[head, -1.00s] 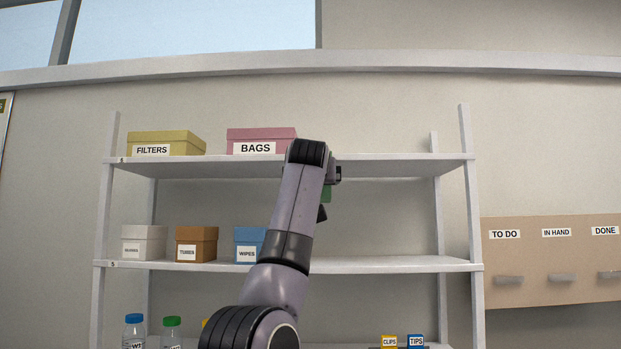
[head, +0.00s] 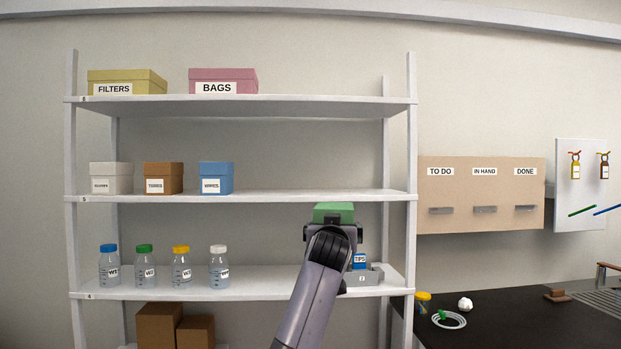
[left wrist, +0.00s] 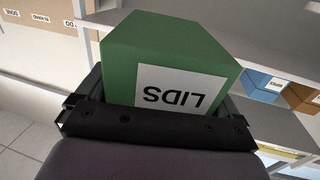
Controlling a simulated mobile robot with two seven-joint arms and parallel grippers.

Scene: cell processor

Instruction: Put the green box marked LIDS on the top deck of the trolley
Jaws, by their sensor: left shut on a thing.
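The green box marked LIDS (left wrist: 165,55) fills the middle of the left wrist view, its label upside down there. My left gripper (left wrist: 160,105) is shut on the box. In the head view, the green box (head: 334,211) shows just above my left gripper (head: 332,232), in front of the shelf rack's right part. The gripper hides the lower part of the box. The trolley is not in view. My right gripper is not in view.
The white shelf rack (head: 240,196) holds the FILTERS box (head: 127,80), the BAGS box (head: 223,80), smaller boxes and several bottles. A tray (head: 364,277) sits behind my arm. A dark bench (head: 500,318) with small items stands at the right.

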